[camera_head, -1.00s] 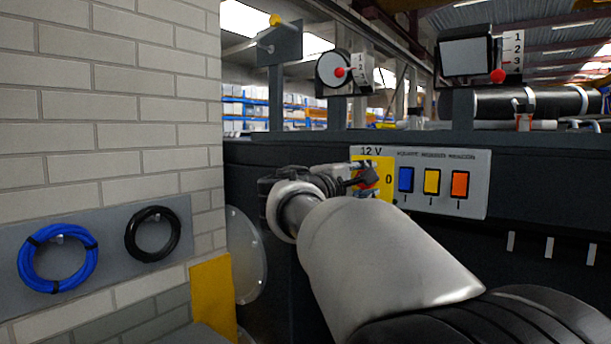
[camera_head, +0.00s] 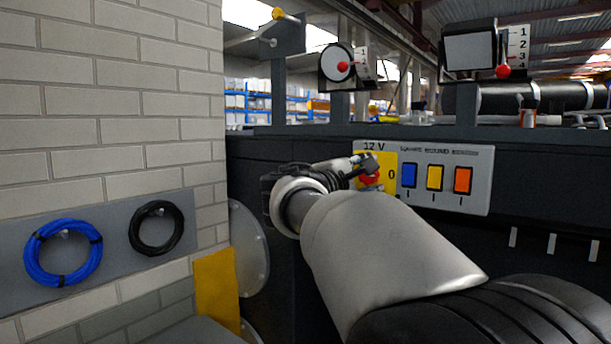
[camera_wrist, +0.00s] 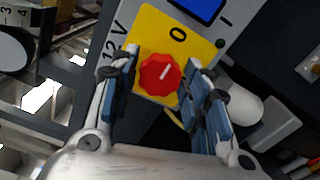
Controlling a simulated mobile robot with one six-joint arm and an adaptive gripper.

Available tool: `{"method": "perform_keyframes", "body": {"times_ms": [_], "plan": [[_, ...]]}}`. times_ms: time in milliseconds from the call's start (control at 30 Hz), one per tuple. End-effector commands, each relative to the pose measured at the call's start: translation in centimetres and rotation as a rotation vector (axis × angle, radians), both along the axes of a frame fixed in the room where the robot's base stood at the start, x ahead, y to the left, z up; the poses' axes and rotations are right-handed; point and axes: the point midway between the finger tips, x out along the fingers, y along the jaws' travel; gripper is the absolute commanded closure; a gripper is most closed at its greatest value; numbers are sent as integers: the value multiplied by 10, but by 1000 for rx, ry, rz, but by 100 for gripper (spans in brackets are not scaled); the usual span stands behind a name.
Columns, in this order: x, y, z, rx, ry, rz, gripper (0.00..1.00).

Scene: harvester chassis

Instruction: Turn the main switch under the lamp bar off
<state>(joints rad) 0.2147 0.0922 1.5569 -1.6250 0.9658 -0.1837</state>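In the wrist view a short white mark on the knob points up and right, roughly towards the "0". My gripper (camera_wrist: 163,57) is open, with one finger on each side of the knob. Small gaps seem to show, but I cannot tell whether either finger touches. In the head view my gripper (camera_head: 366,168) is at the yellow plate (camera_head: 391,158), and the knob (camera_head: 370,180) is partly covered by it.
Blue (camera_head: 409,175), yellow (camera_head: 435,178) and orange (camera_head: 463,180) rockers sit right of the switch on the grey panel (camera_head: 483,200). A brick wall (camera_head: 110,120) with hose coils (camera_head: 63,252) is at left.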

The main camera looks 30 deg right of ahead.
Motion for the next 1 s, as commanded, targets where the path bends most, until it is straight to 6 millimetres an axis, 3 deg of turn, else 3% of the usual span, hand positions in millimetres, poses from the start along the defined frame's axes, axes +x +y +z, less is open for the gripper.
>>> {"method": "perform_keyframes", "body": {"times_ms": [167, 567, 1000], "plan": [[0, 0, 0, 0, -1, 0, 43], [-2, 6, 1, 1, -3, 2, 43], [-34, 85, 1, 0, -2, 5, 43]]}}
